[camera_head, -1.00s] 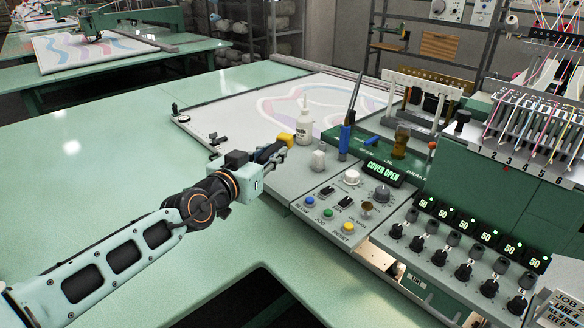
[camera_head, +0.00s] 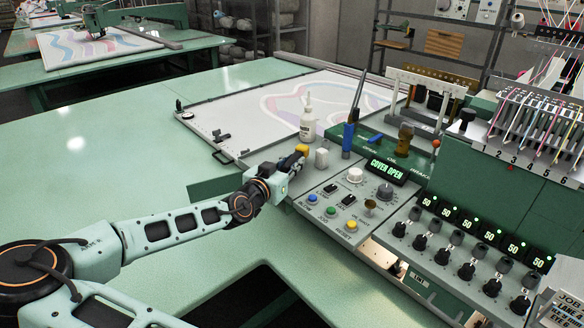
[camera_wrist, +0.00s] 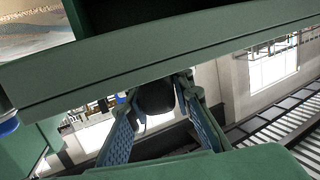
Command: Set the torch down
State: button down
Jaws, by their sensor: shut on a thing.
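The torch (camera_head: 302,150) shows as a small yellow block at the tip of my gripper (camera_head: 296,160) in the head view. The fingers hide most of it. In the wrist view a dark rounded end of the torch (camera_wrist: 155,96) sits between the two fingertips of my gripper (camera_wrist: 158,103), which are shut on it. The torch is at the left back edge of the grey control panel (camera_head: 327,192), beside a small white block (camera_head: 321,157). I cannot tell whether it touches the panel.
A white bottle (camera_head: 307,125) stands just behind the torch. Knobs and coloured buttons (camera_head: 331,211) fill the panel. The green table (camera_head: 110,170) at left is clear.

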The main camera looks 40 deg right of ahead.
jog(key=shift+f, duration=0.8)
jog(key=shift+f, duration=0.1)
jog(key=c, duration=1.7)
grip_release()
jog(key=shift+s+a, duration=0.1)
jog(key=shift+a, duration=0.25)
jog(key=b+v, duration=0.1)
jog(key=v, duration=1)
jog(key=shift+s+a, duration=0.1)
jog(key=shift+s, duration=0.05)
